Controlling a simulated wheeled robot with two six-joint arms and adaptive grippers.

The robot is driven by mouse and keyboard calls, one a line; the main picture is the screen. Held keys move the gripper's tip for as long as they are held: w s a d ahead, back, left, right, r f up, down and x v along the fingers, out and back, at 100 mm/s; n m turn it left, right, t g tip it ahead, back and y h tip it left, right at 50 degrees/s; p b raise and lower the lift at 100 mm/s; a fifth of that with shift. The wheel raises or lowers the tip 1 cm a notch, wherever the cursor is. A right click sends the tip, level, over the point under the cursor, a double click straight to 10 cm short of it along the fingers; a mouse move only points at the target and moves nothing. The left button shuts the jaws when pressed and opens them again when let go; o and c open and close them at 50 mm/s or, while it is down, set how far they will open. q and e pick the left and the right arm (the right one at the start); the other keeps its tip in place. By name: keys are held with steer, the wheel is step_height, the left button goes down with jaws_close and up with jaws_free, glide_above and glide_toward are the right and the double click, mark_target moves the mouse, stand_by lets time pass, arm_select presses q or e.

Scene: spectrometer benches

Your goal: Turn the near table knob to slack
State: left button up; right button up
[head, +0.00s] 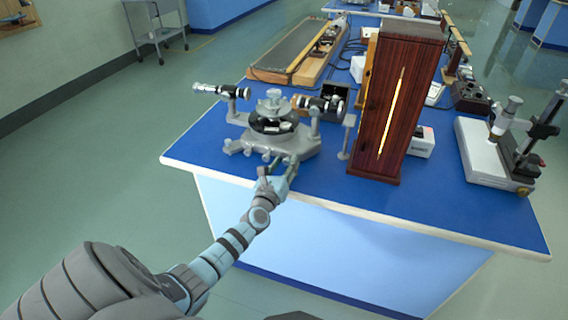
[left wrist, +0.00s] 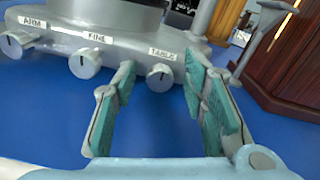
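The spectrometer (head: 286,143) stands on the blue bench near its front left corner. In the left wrist view its grey base (left wrist: 130,45) carries knobs labelled ARM (left wrist: 15,44), FINE (left wrist: 85,64) and TABLE. The table knob (left wrist: 160,79) is pale grey with a dark mark on its face. My left gripper (head: 275,168) is at the front of the base. In the left wrist view its teal-padded fingers (left wrist: 159,75) are open, one on each side of the table knob, with visible gaps. In the head view the gripper hides the knob. My right gripper is not in view.
A dark wooden cabinet (head: 397,100) with a bright slit stands right of the spectrometer. A microscope-like instrument (head: 500,150) stands at the bench's right end. The blue bench top (head: 420,205) is clear along its front edge.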

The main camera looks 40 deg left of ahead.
arm_select(q)
steer(key=v, duration=1.2)
steer(key=shift+w, duration=0.1)
